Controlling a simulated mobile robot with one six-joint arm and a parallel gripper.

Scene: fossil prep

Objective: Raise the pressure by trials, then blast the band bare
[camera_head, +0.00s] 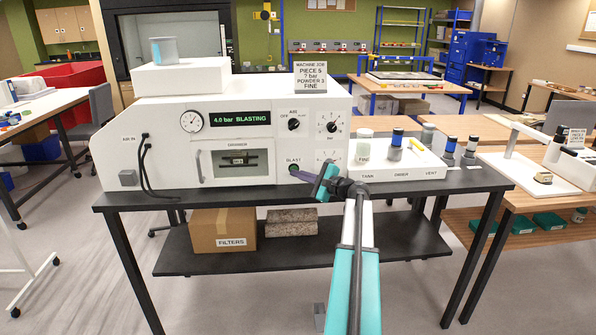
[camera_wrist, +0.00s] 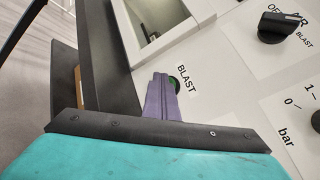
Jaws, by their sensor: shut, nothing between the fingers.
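The white blasting machine (camera_head: 165,116) stands on a dark bench, its green display (camera_head: 240,118) reading "4.0 bar BLASTING". A piece sits behind the chamber window (camera_head: 238,161); its surface is too small to judge. My gripper (camera_head: 301,175) is shut and empty, its purple fingertips at the BLAST button. In the wrist view the gripper (camera_wrist: 162,97) covers part of the green BLAST button (camera_wrist: 177,82); it appears to touch it. The AIR knob (camera_head: 294,124), a bar dial (camera_head: 332,127) and a round gauge (camera_head: 191,121) are on the front. The lower dial is partly hidden.
A job sign (camera_head: 310,78) on top reads "PIECE 5", "POWDER 3 FINE"; the figure before "bar" is unclear. A white tray (camera_head: 420,172) with several jars and bottles is at right. A FILTERS box (camera_head: 222,231) sits on the lower shelf.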

